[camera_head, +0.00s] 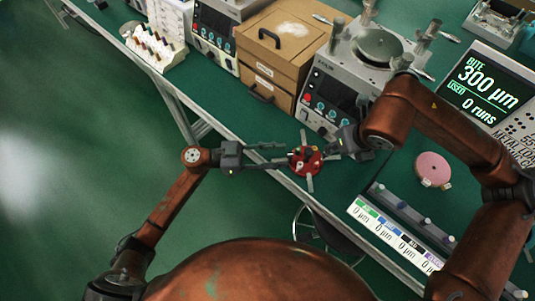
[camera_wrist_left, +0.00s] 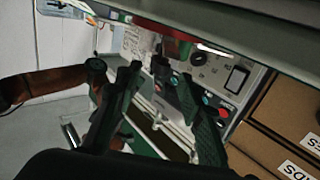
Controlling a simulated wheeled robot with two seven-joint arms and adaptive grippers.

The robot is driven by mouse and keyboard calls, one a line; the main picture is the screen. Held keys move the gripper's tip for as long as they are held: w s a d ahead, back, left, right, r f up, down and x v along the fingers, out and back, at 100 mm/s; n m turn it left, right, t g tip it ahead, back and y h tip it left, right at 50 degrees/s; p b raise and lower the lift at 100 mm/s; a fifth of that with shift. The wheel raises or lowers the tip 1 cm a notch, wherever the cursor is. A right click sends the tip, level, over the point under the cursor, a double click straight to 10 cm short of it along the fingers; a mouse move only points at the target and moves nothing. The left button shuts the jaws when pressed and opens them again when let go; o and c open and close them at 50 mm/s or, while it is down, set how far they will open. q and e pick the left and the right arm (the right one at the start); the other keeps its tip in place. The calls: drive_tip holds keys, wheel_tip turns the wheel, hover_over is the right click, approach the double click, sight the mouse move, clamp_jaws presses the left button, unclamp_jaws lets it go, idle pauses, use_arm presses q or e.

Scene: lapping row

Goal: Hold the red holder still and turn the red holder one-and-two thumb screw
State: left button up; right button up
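The red holder (camera_head: 306,161) is a round red piece with dark parts on top and pale metal tabs, at the bench's front edge in the head view. My left gripper (camera_head: 285,154) is open, its two fingers pointing right at the holder's left side. In the left wrist view its fingers (camera_wrist_left: 165,80) are spread apart. A red part (camera_wrist_left: 178,48) and a dark knob-like cylinder (camera_wrist_left: 160,67) show beyond them; I cannot tell whether that is the thumb screw. My right gripper (camera_head: 330,150) is at the holder's right side; its fingertips are too small to judge their grip.
A grey lapping machine (camera_head: 345,85) and a brown drawer box (camera_head: 275,55) stand behind the holder. A pink disc (camera_head: 432,168) and a labelled rail (camera_head: 410,222) lie on the right. A white rack (camera_head: 155,48) stands far left.

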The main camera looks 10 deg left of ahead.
sight(290, 154)
use_arm(q)
drive_tip(key=shift+w+d, duration=0.2)
drive_tip(key=shift+d, duration=0.85)
drive_tip(key=shift+w+d, duration=0.15)
drive_tip(key=shift+d, duration=0.85)
drive_tip(key=shift+c, duration=0.2)
clamp_jaws()
